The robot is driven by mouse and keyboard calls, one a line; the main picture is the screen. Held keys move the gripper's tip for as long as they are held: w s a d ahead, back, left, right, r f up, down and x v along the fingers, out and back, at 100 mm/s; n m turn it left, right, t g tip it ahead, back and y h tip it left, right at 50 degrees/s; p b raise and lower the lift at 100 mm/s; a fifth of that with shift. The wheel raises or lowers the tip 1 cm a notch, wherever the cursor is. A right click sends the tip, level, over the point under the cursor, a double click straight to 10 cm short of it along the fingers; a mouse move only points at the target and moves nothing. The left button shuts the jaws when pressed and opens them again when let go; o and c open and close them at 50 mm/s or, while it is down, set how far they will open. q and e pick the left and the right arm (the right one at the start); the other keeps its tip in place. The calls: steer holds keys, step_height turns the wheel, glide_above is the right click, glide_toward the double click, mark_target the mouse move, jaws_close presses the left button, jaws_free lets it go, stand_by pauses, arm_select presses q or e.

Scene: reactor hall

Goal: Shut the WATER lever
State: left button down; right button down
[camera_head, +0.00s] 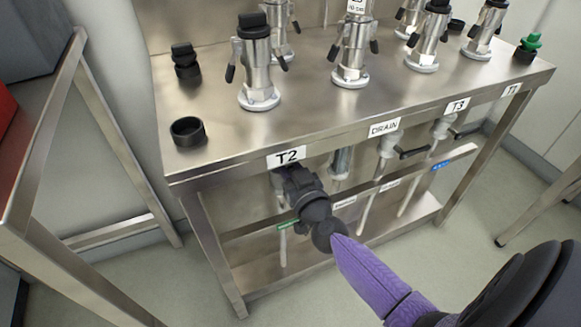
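No lever can be read as WATER in this view. A steel bench (215,160) has valves under its front edge, below tags T2 (287,156), DRAIN (384,128) and T3 (457,106). A black lever (414,152) sticks out to the right under DRAIN, and another (467,131) under T3. My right arm, with a purple sleeve, comes in from the lower right. Its black gripper (290,178) is under the T2 tag, over the valve there, and hides any lever on it. Its fingers cannot be made out. My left gripper is out of view.
Several chrome fittings (256,70) with black handles stand on the bench top. A black ring cup (187,131) sits near its left corner. Green (287,224) and blue (440,165) labels mark the lower rail. Another steel frame (105,120) stands close on the left.

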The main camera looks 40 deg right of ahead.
stand_by(0.5)
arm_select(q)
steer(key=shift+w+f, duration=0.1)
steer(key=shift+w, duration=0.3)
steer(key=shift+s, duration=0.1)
